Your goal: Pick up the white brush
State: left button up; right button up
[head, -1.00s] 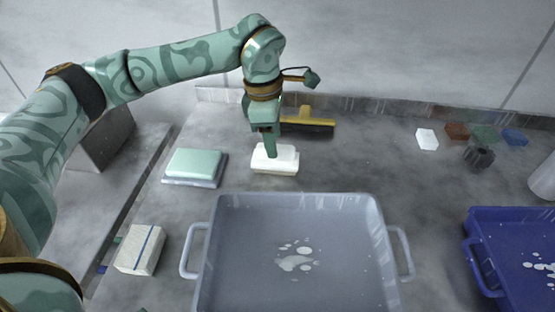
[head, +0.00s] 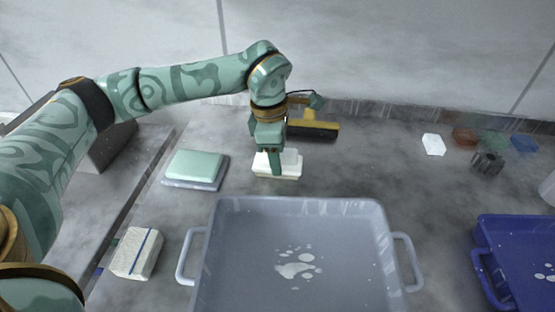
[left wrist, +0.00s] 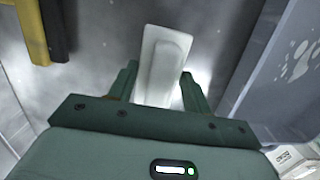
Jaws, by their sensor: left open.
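The white brush (head: 291,163) lies on the grey worktop behind the large grey tray (head: 300,204). My left gripper (head: 275,160) points down at it and partly hides it in the head view. In the left wrist view the brush (left wrist: 165,55) shows as a pale rounded block lying lengthwise between the two green fingers. The left gripper (left wrist: 158,88) is open, with one finger on each side of the brush. I cannot tell whether either finger touches it. My right gripper is not in view.
A yellow and black squeegee (head: 314,129) lies just behind the brush. A green pad on a grey slab (head: 194,167) is to the left, with a white block with a blue band (head: 136,252) nearer. A blue tray (head: 520,235) stands at the right.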

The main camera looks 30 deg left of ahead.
pick_arm(q)
grip_shut()
dwell(0.3)
